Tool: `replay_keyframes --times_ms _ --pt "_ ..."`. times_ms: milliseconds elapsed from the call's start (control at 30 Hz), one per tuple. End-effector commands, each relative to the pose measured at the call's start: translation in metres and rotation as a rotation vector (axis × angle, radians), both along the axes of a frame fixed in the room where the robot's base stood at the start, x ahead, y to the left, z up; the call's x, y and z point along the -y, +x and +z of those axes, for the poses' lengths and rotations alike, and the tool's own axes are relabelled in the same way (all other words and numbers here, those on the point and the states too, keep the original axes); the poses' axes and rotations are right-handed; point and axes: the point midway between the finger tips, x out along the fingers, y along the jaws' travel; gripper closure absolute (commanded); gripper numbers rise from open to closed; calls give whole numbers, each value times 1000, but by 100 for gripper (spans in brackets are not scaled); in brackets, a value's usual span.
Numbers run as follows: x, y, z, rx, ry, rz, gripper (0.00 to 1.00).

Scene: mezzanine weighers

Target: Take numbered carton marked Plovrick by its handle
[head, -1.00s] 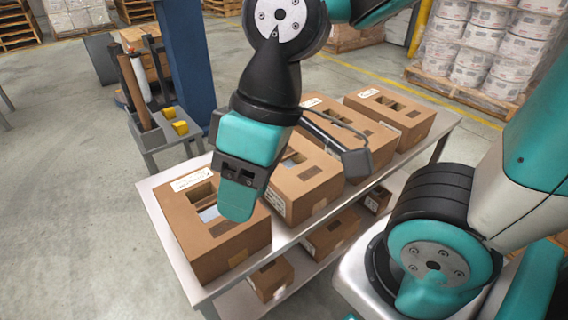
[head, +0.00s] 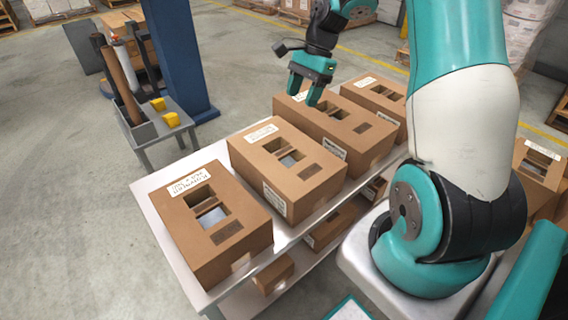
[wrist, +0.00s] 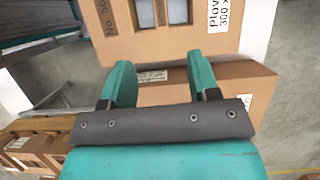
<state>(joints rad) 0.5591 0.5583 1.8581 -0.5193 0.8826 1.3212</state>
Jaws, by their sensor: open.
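In the wrist view a brown carton (wrist: 180,45) carries a white label (wrist: 218,15) whose visible letters begin "Plov", and a "No 50…" marking on its other side. Its top has two openings with a strip between them; the picture edge cuts it off. My gripper (wrist: 162,75) is open and empty, its fingers pointing towards this carton. In the head view my gripper (head: 305,92) hangs above the third carton (head: 338,122) in the row, near its far edge. I cannot tell for sure which head-view carton is the Plovrick one.
The front carton (head: 213,222), second carton (head: 287,165) and back carton (head: 375,100) share the pale table (head: 160,212), with smaller cartons on its lower shelf. Another carton (wrist: 205,88) lies below the fingers in the wrist view. A blue column (head: 175,55) and grey cart (head: 150,132) stand left.

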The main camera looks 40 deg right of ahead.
Motion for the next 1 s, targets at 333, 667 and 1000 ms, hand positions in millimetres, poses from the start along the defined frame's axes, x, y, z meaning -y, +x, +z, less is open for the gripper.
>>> replay_keyframes --times_ms 333,667,1000 --pt "-20 -1 -66 -19 5 -33 45" --pt "-40 -1 -113 -16 2 -32 45" --pt "-54 -2 -152 -17 4 -31 45"
